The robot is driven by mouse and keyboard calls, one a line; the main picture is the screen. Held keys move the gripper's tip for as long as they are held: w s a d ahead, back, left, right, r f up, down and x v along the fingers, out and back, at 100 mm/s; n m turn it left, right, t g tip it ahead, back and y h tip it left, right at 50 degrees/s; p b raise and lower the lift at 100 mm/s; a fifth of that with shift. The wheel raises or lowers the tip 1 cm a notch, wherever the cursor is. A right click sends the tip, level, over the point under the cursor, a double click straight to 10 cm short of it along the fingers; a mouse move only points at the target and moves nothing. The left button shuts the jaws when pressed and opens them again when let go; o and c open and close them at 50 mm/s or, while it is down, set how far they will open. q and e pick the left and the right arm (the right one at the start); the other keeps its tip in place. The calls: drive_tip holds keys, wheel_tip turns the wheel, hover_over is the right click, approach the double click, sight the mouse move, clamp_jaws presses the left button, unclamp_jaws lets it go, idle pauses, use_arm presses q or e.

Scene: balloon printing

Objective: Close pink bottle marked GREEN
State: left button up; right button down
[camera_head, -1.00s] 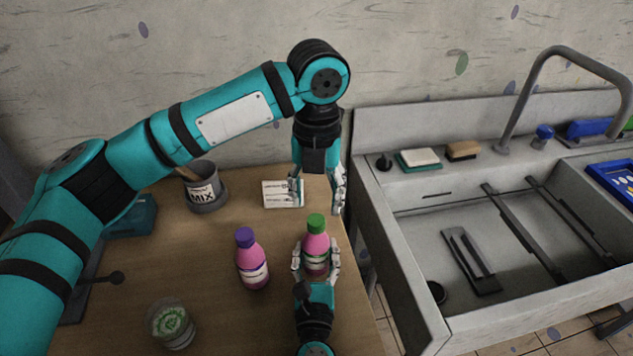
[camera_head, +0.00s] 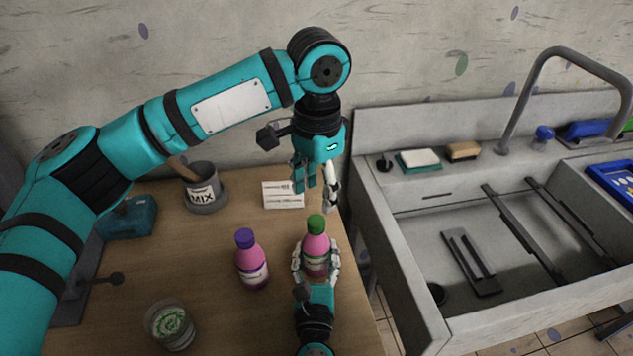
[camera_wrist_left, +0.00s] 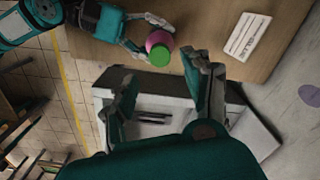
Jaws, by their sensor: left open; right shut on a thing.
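The pink bottle with a green cap (camera_head: 316,240) stands upright near the right edge of the table. The green cap sits on its top, and whether it is tight cannot be told. My right gripper (camera_head: 317,265) is shut around the bottle's body from the near side. My left gripper (camera_head: 316,192) is open and empty, above and behind the bottle, apart from the cap. In the left wrist view, the green cap (camera_wrist_left: 160,56) shows from above, beyond the open left fingers (camera_wrist_left: 155,95). A second pink bottle with a purple cap (camera_head: 251,260) stands to the left.
A glass with green contents (camera_head: 171,325) stands at the front left. A grey MIX cup (camera_head: 203,190) and a white card (camera_head: 283,195) are at the back of the table (camera_head: 205,250). A sink (camera_head: 420,240) adjoins at right.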

sight(316, 220)
use_arm(q)
drive_tip(key=n, duration=0.4)
drive_tip(key=shift+r+n, duration=0.15)
drive_tip(key=shift+n, duration=0.15)
drive_tip(key=n, duration=0.4)
drive_tip(key=shift+r+n, duration=0.15)
drive_tip(key=shift+n, duration=0.15)
drive_tip(key=n, duration=0.4)
drive_tip(key=shift+r, duration=0.15)
drive_tip(key=n, duration=0.4)
drive_tip(key=shift+r, duration=0.1)
drive_tip(key=shift+f, duration=4.05)
drive_tip(key=shift+c, duration=0.4)
